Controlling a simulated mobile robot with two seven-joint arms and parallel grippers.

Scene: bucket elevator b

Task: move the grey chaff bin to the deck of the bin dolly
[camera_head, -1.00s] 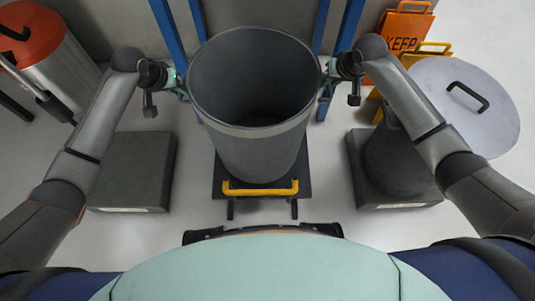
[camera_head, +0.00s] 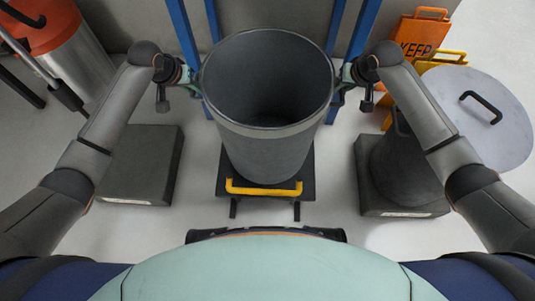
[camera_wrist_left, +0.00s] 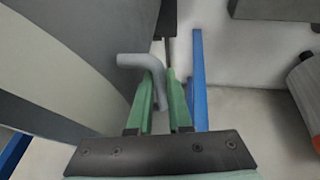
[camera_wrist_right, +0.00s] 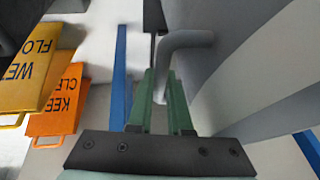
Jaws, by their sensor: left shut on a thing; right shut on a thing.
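The grey chaff bin (camera_head: 268,150) is a tall, open, empty-looking drum, upright in the middle of the head view. My left gripper (camera_head: 192,76) is shut on the bin's bent side handle, seen close in the left wrist view (camera_wrist_left: 160,92). My right gripper (camera_head: 347,75) is shut on the opposite handle, seen in the right wrist view (camera_wrist_right: 163,90). Below the bin is a dark flat platform with a yellow bar (camera_head: 264,188), apparently the bin dolly. The bin hides most of its deck. I cannot tell whether the bin's base touches it.
Blue uprights (camera_head: 184,35) stand behind the bin. Dark blocks flank it, a bare one left (camera_head: 140,165) and one right (camera_head: 430,208) carrying a dark container (camera_head: 405,170). A round grey lid (camera_head: 490,120), warning signs (camera_head: 420,32) and a red-topped drum (camera_head: 85,55) stand farther out.

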